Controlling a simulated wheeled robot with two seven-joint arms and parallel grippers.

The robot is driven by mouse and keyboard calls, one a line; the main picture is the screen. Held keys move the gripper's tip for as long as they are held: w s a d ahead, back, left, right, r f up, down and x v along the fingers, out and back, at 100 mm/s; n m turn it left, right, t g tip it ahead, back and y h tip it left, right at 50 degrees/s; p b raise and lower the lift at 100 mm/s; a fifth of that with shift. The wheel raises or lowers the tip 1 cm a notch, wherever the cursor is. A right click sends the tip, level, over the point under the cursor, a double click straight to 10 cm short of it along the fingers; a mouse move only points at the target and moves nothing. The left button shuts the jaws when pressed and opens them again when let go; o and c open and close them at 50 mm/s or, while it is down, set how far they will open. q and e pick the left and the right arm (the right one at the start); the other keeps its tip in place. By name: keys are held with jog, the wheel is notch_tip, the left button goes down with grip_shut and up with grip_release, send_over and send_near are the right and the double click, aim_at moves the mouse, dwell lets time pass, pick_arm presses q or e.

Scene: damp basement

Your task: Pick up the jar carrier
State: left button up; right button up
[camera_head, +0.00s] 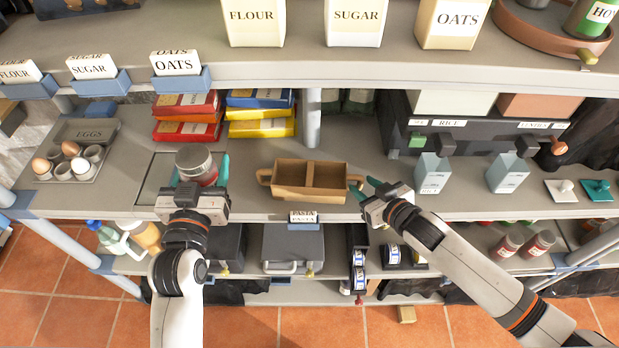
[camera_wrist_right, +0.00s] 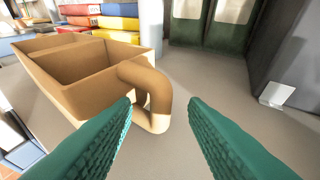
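The jar carrier (camera_head: 311,192) is a brown open box with two empty compartments and a loop handle at each end. It stands upright on the middle shelf. In the right wrist view its near handle (camera_wrist_right: 150,88) lies just ahead of my right gripper (camera_wrist_right: 160,112), whose green fingers are open and empty. In the head view my right gripper (camera_head: 365,190) is beside the carrier's right end. My left gripper (camera_head: 200,175) is left of the carrier, its fingers spread on either side of a lidded jar (camera_head: 195,163). Contact with that jar is unclear.
A label holder marked PASTA (camera_head: 303,217) hangs on the shelf edge below the carrier. A blue-grey post (camera_head: 312,118) and stacked packets (camera_head: 260,112) stand behind it.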

pick_arm(q)
jog(key=shift+s+r, duration=0.1)
jog(key=shift+r, duration=0.05)
pick_arm(e)
jog(key=shift+c, duration=0.2)
grip_shut()
pick_arm(q)
jog(key=shift+f+b, duration=0.75)
pick_arm(e)
notch_tip(320, 180, up, 10)
jog(key=shift+f, duration=0.1)
